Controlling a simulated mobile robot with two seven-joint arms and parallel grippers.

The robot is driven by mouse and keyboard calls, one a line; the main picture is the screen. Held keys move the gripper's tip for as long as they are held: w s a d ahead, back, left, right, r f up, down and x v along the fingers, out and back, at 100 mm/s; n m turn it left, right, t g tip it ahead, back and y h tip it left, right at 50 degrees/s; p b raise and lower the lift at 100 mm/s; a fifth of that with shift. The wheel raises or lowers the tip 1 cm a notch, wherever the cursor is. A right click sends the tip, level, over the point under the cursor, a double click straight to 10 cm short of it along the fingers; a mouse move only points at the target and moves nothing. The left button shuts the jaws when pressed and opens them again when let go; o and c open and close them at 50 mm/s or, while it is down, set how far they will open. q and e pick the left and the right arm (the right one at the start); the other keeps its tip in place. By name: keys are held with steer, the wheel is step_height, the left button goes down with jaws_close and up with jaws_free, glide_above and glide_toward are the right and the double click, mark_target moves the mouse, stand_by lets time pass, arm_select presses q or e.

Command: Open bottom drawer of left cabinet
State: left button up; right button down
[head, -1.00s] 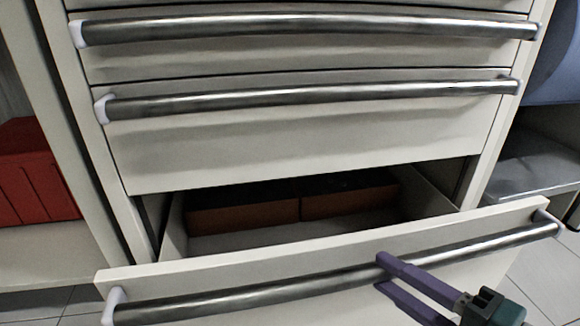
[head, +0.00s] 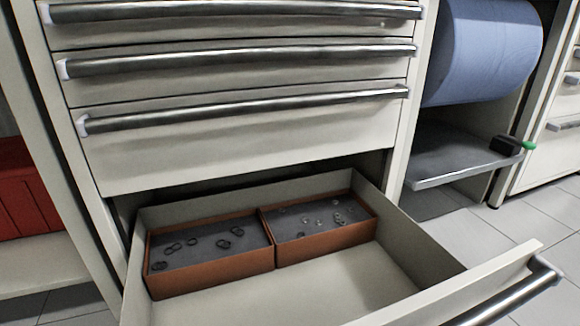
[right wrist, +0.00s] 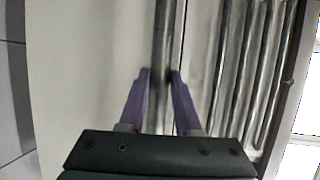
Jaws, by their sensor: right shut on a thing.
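The bottom drawer (head: 330,285) of the light grey cabinet (head: 108,180) stands well open in the head view. Its front panel runs out of the picture at the lower right, with part of its metal bar handle (head: 515,292) in view. In the right wrist view, my right gripper (right wrist: 161,76) has its purple fingers on both sides of the bar handle (right wrist: 161,40) and is shut on it. My right gripper does not show in the head view now. My left gripper is in neither view.
Two orange boxes (head: 215,282) (head: 325,242) with small rings lie in the back of the drawer. Shut drawers with bar handles (head: 240,108) are above. A blue roll (head: 485,50) and a grey shelf (head: 465,155) stand at right, a red box (head: 25,190) at left.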

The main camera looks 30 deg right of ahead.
steer(key=c, duration=0.6)
jaws_free()
steer(key=p+v, duration=0.2)
steer(key=v, duration=0.8)
